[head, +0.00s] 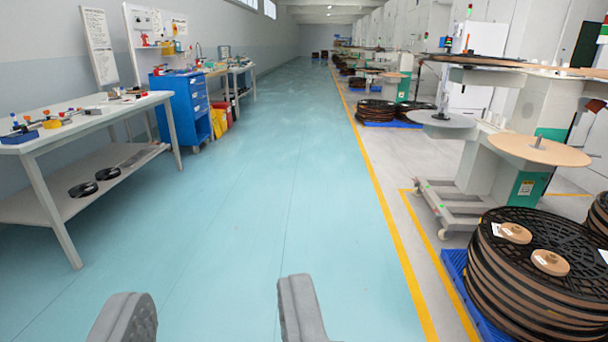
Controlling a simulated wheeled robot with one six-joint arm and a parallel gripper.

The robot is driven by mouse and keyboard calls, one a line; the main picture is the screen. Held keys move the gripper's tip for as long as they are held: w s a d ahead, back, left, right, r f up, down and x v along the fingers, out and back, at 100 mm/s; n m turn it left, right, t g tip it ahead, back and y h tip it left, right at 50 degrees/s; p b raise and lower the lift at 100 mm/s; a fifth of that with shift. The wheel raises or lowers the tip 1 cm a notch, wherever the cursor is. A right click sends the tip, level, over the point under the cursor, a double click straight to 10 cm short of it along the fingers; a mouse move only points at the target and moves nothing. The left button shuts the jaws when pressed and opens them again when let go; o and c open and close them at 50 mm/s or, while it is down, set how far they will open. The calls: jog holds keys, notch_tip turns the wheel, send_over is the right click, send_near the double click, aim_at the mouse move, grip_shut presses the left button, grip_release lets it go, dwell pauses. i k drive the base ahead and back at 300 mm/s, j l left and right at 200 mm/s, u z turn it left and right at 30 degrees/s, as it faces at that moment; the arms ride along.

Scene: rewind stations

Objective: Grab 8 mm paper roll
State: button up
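Two small tan rolls with pale centres lie on the top black reel of a stack at the lower right: one nearer (550,262) and one farther back (514,232). Both carry small white labels that are too small to read, so I cannot tell which is the 8 mm paper roll. My gripper (214,290) shows at the bottom of the head view with its two grey fingers wide apart. It is open and empty over the floor, well to the left of the stack and apart from it.
The reel stack (535,298) stands on a blue pallet (456,275). Behind it is a rewind station with a tan disc (540,149) and wheeled base. A white workbench (88,118) and blue drawer cabinet (184,108) line the left. The blue-green aisle (250,190) between is clear.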

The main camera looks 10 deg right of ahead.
aim_at(517, 234)
jog(key=i+z, duration=0.15)
jog(key=i, duration=0.4)
jog(key=i+z, duration=0.2)
jog(key=i, duration=0.4)
jog(key=i+j+z, duration=0.15)
jog(key=i, duration=0.4)
jog(key=i+l+z, duration=0.15)
jog(key=i+z, duration=0.6)
jog(key=i+j+z, duration=0.15)
jog(key=i+z, duration=0.25)
jog(key=i+j+z, duration=0.25)
jog(key=i+z, duration=0.55)
jog(key=i+j+z, duration=0.25)
jog(key=i+z, duration=0.15)
jog(key=i, duration=0.05)
